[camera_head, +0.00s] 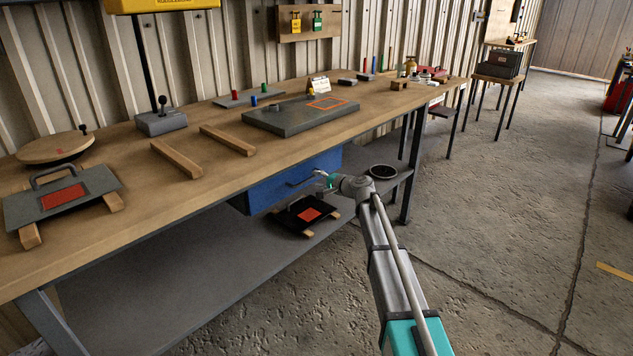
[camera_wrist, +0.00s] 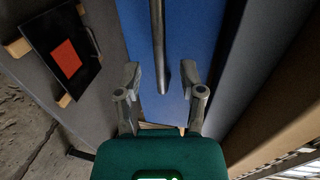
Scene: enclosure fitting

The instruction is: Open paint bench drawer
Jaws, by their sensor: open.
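The blue drawer (camera_head: 268,190) sits under the front edge of the wooden bench (camera_head: 235,165). Its front also fills the middle of the wrist view (camera_wrist: 198,35). A grey bar handle (camera_head: 301,182) stands out from the drawer front; in the wrist view the handle (camera_wrist: 158,40) runs down the middle. My gripper (camera_head: 326,180) is close to the handle's right end in the head view. In the wrist view my gripper (camera_wrist: 160,78) is open, with the end of the bar between its two fingers and a visible gap on each side.
A black panel with a red patch (camera_head: 299,214) lies on wooden blocks on the lower shelf (camera_head: 180,275). A dark round dish (camera_head: 383,171) is on that shelf behind my arm. The bench top holds a grey plate (camera_head: 290,122) and wooden strips (camera_head: 177,159). Floor in front is clear.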

